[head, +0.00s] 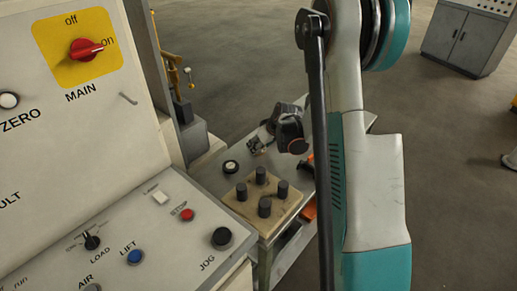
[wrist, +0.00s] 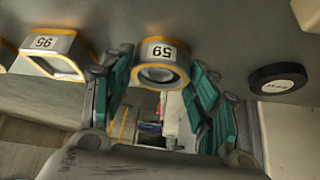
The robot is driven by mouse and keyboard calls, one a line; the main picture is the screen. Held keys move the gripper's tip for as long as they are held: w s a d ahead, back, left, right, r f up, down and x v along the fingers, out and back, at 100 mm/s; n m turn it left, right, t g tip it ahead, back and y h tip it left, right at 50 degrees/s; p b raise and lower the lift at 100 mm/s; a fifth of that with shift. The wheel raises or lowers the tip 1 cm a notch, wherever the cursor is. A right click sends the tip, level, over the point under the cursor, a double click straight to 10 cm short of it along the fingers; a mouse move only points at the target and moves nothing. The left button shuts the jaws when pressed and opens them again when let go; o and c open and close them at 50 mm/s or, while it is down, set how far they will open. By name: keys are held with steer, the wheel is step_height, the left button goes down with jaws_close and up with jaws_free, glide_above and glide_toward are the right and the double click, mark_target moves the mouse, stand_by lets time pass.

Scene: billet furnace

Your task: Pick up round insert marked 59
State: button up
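In the wrist view the insert marked 59 (wrist: 161,50) is a grey block with a yellow-orange edge and a round opening. It lies between the teal finger pads of my gripper (wrist: 160,92), one pad on each side. The left pad looks close to the insert, and a small gap shows at the right pad. The fingers are spread and I see no firm grip.
In the wrist view a similar insert marked 95 (wrist: 44,42), with an angular opening, is at left. A black disc (wrist: 278,79) is at right. In the head view a wooden block (head: 246,206) with several dark pegs stands on a bench beside the control panel (head: 172,218).

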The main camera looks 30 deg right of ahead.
steer(key=c, duration=0.9)
steer(key=shift+r, duration=0.1)
